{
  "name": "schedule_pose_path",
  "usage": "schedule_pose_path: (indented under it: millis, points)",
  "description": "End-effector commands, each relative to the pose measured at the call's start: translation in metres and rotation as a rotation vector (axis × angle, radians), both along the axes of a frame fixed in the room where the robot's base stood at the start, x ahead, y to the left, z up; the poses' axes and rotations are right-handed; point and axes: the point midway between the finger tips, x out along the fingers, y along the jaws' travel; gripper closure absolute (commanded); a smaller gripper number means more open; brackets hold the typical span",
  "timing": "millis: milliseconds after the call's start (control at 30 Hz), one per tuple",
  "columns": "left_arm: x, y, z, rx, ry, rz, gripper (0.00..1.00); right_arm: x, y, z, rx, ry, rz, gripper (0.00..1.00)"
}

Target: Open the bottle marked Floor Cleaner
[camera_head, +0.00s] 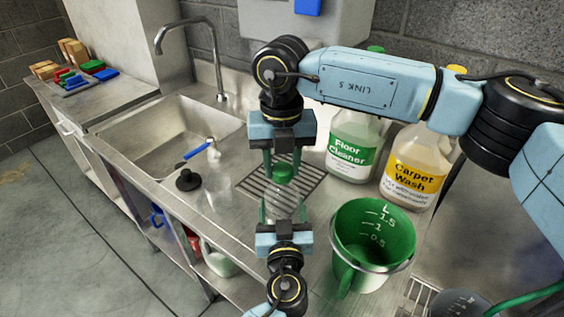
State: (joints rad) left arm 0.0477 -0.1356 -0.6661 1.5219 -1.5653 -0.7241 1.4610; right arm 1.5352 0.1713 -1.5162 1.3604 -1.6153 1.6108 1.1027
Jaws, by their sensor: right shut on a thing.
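A white bottle marked Floor Cleaner (352,148) with a green label stands at the back of the steel counter. My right arm crosses in front of its neck, and a green cap (376,49) shows above the arm. My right gripper (283,170) points down and is shut on another green cap (283,175), atop a clear, see-through bottle (284,203). My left gripper (283,211) comes from the front, its green fingers apart on either side of this clear bottle. I cannot tell whether they press on it. No label shows on the clear bottle.
A yellow-labelled Carpet Wash bottle (416,168) stands right of Floor Cleaner. A green measuring bucket (372,246) stands near the front right. Left are a spray bottle (214,180), a black plunger-like piece (188,180) and the sink (165,135). A drain grate (310,181) lies behind the clear bottle.

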Motion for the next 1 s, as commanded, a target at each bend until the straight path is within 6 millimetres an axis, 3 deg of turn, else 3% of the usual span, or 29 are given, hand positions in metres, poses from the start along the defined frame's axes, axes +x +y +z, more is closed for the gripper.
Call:
schedule_pose_path:
  millis: [1000]
  points:
    - [-0.0001,-0.0001,-0.0005,0.001,0.001,-0.001,0.97,-0.0005,0.0003,0.0013,0.000,-0.001,1.927,0.91]
